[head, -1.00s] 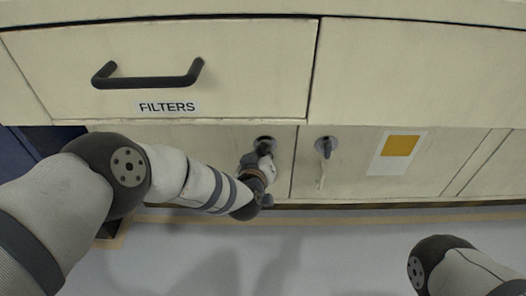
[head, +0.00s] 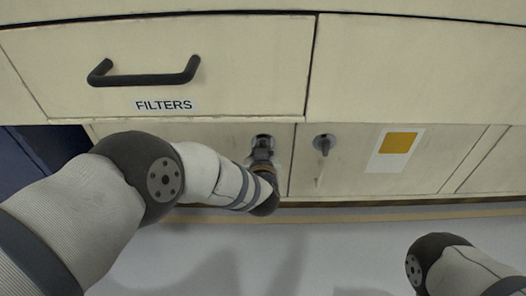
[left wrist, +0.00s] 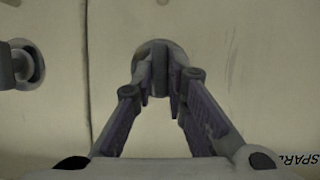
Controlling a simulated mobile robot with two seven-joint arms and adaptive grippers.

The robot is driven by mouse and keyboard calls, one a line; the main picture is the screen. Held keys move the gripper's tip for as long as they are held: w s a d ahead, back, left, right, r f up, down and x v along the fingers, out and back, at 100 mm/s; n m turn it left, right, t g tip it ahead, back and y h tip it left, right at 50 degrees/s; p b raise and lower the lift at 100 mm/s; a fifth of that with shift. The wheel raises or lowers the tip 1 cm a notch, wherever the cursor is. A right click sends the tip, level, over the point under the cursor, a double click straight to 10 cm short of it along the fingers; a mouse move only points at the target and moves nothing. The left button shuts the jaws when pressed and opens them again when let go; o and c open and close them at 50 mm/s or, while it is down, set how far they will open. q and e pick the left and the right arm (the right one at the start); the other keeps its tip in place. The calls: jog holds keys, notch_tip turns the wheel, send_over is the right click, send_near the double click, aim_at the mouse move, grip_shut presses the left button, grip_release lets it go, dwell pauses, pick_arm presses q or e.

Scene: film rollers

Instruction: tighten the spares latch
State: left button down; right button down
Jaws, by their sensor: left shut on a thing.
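The spares latch (left wrist: 160,62) is a grey turn knob on a round plate, on the lower cabinet door left of the seam in the head view. In the left wrist view its bar stands upright between my fingers. My left gripper (left wrist: 160,98) is shut on this knob. In the head view my left gripper (head: 262,155) reaches the latch plate (head: 262,140) from below and covers most of the knob. The SPARES label (left wrist: 299,159) shows partly, upside down, in the left wrist view; my arm hides it in the head view. My right gripper is out of view.
A second, similar latch (head: 324,143) sits just right of the door seam. Above is a drawer marked FILTERS (head: 164,105) with a dark bar handle (head: 145,78). A white card with an orange square (head: 398,143) is on the right door. Floor (head: 330,250) is clear below.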

pick_arm(q)
jog(key=c, duration=1.6)
grip_release()
jog(key=v, duration=1.2)
